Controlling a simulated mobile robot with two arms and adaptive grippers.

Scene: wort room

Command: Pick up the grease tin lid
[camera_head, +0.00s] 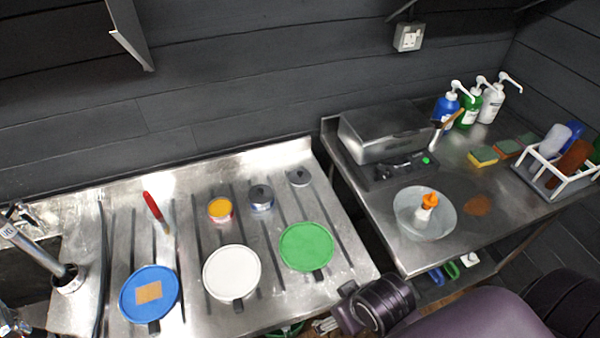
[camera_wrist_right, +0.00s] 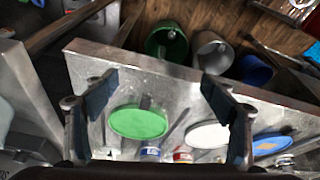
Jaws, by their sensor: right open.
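A small grey lid-like disc with a dark knob (camera_head: 299,177) lies at the back right of the ribbed steel drainer; I take it for the grease tin lid. My right gripper (camera_head: 325,325) is at the drainer's front edge, well short of the disc. In the right wrist view my right gripper (camera_wrist_right: 160,80) is open, with nothing between its fingers. The disc cannot be made out there. My left gripper is not in view.
Large green (camera_head: 306,247), white (camera_head: 232,272) and blue (camera_head: 149,294) lids lie along the drainer's front. A red-handled brush (camera_head: 155,209) lies behind. A side table at right holds a scale (camera_head: 385,135), bowl (camera_head: 409,220) and bottles. Buckets (camera_wrist_right: 166,42) stand below the front edge.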

